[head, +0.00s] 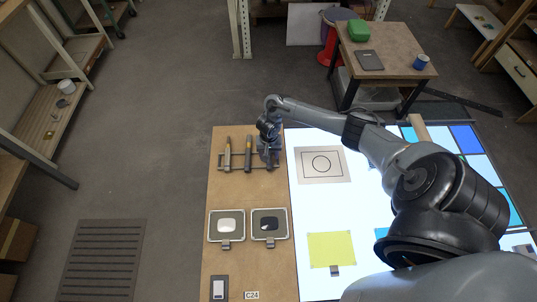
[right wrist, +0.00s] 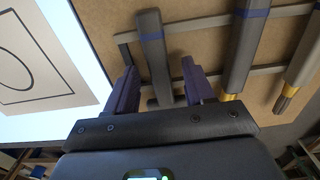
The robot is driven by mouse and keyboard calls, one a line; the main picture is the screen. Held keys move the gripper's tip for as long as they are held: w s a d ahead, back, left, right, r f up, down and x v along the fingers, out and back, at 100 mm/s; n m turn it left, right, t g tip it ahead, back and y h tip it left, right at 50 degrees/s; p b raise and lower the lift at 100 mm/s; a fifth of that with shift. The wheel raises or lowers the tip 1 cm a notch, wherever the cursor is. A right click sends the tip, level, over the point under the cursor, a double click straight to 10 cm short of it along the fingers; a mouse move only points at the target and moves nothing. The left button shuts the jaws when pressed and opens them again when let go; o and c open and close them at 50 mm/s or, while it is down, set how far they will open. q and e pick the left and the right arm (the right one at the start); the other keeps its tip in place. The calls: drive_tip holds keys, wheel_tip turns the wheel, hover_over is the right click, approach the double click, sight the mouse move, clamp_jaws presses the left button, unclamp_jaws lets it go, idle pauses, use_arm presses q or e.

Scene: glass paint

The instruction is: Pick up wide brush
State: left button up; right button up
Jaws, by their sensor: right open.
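Several brushes lie side by side on a rack on the brown board; in the head view two show clearly, a left brush (head: 227,153) and a middle brush (head: 248,153). My right gripper (head: 268,150) is over the rack's right end and hides much of what lies there. In the right wrist view my right gripper (right wrist: 158,66) is open, with a dark grey, blue-banded brush handle (right wrist: 151,45) between its fingers, apart from both. Another blue-banded brush (right wrist: 245,45) and a gold-collared brush (right wrist: 302,62) lie to the right. I cannot tell which is the wide one. My left gripper is not in view.
Two paint trays (head: 211,228) (head: 286,228) sit on the board nearer me. A lit glass panel (head: 310,205) lies to the right, carrying a circle sheet (head: 321,178), a yellow pane (head: 332,248) and blue panes. My right arm spans the panel.

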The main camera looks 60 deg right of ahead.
clamp_jaws()
drive_tip(key=shift+r, duration=0.1)
idle(0.4)
